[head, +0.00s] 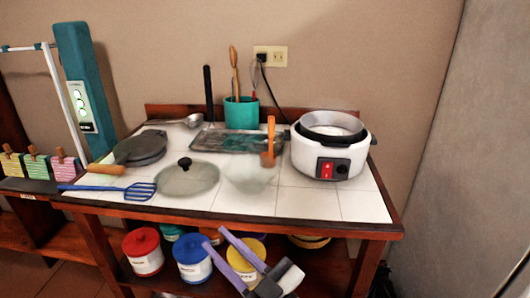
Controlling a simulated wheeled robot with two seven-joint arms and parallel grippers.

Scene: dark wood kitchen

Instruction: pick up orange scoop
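The orange scoop (268,148) stands near the middle of the white-tiled table, its handle pointing up. Its lower end is by a clear, see-through bowl (248,176); I cannot tell whether it rests inside or behind it. My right gripper (213,237) is low at the table's front edge, in front of the lower shelf. Its two purple fingers are apart with nothing between them. It is below and to the left of the scoop, not touching it. My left gripper is not in view.
A white cooker (325,168) stands right of the scoop. A lid (188,181), a blue slotted turner (110,188), a grey pan (142,148), a dark tray (212,141) and a teal utensil holder (241,113) surround it. The front right tiles (310,204) are clear. Several canisters fill the lower shelf.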

